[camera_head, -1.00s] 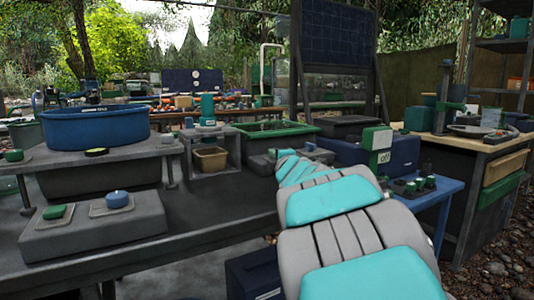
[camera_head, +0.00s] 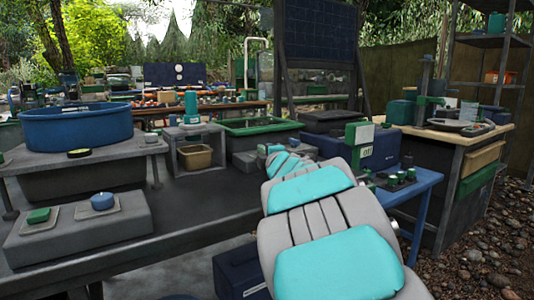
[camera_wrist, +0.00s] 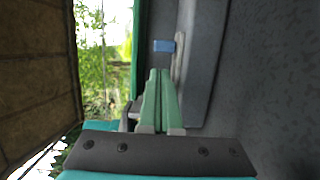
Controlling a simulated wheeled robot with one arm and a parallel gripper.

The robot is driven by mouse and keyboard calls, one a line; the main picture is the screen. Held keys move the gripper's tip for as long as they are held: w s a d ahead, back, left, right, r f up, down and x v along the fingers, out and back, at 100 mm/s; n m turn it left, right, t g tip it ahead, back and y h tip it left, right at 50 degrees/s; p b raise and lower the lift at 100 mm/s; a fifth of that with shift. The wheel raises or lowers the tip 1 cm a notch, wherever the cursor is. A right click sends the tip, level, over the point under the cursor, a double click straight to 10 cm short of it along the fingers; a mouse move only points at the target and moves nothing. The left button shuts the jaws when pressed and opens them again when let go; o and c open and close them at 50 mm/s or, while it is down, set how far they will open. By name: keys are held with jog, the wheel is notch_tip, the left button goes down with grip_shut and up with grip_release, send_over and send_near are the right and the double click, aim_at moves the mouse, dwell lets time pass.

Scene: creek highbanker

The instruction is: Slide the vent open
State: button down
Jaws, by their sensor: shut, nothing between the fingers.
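My gripper (camera_wrist: 158,100) shows in the wrist view, its two pale green fingers together with nothing between them. The fingertips point at a grey surface (camera_wrist: 208,60) with a pale strip (camera_wrist: 180,50) along it. I cannot say for certain which part is the vent. In the head view my arm reaches to a low grey box (camera_head: 243,162) beside the green-rimmed tray (camera_head: 262,124), and the arm hides the fingers.
A grey bench (camera_head: 190,205) carries a blue tub (camera_head: 75,126) and a control block (camera_head: 80,228). A blue side table (camera_head: 425,180) holds small green-capped jars (camera_head: 402,178). A small sign box (camera_head: 358,145) stands close to my arm. Gravel (camera_head: 490,240) lies at right.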

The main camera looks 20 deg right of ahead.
jog(key=shift+s+a, duration=0.9)
jog(key=shift+a, duration=0.1)
jog(key=s, duration=0.8)
jog(key=shift+s+d+r+p, duration=0.1)
jog(key=shift+s+d+p, duration=0.05)
jog(key=shift+d+p, duration=0.25)
jog(key=shift+s, duration=0.25)
jog(key=shift+a, duration=0.1)
